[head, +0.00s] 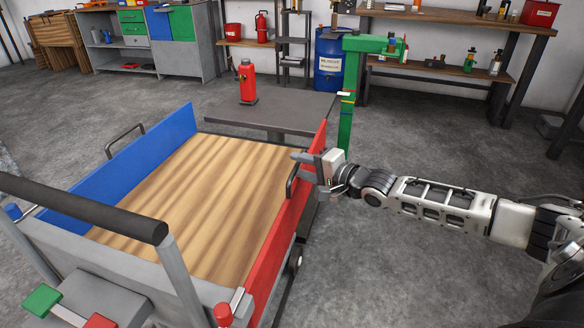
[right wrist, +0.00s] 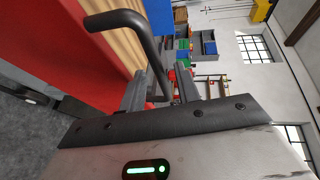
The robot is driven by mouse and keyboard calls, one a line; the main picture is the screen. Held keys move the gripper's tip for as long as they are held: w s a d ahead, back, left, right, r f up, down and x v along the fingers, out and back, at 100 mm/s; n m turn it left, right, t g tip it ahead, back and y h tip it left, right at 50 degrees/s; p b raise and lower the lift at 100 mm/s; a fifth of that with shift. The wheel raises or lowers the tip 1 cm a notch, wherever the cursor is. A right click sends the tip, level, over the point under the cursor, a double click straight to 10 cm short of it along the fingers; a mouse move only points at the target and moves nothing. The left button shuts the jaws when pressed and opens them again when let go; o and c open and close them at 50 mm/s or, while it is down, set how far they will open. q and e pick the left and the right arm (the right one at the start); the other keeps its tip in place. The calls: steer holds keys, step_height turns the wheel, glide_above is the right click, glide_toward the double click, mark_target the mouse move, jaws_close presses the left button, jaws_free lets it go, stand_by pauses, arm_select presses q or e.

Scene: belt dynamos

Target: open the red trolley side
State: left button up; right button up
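The trolley has a wooden bed (head: 205,185), a red side panel (head: 268,262) on the right and a blue side panel (head: 165,145) on the left. The red side stands upright. My right gripper (head: 304,160) is at this handle. In the right wrist view the handle (right wrist: 150,45) runs down between the two fingers (right wrist: 160,92). The fingers look apart, with a gap beside the bar; contact is not clear. My left gripper is not in view.
A green pedal (head: 42,300) and a red pedal (head: 100,321) are at the trolley's near end, with a red knob (head: 223,314) at its corner. A grey table (head: 275,118) with a red bottle (head: 247,85) and a green post (head: 346,125) stand beyond. Floor on the right is clear.

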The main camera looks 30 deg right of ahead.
steer(key=x, duration=0.3)
steer(key=shift+w+b, duration=0.2)
steer(key=shift+b, duration=0.1)
jaws_close()
steer(key=shift+s, duration=0.1)
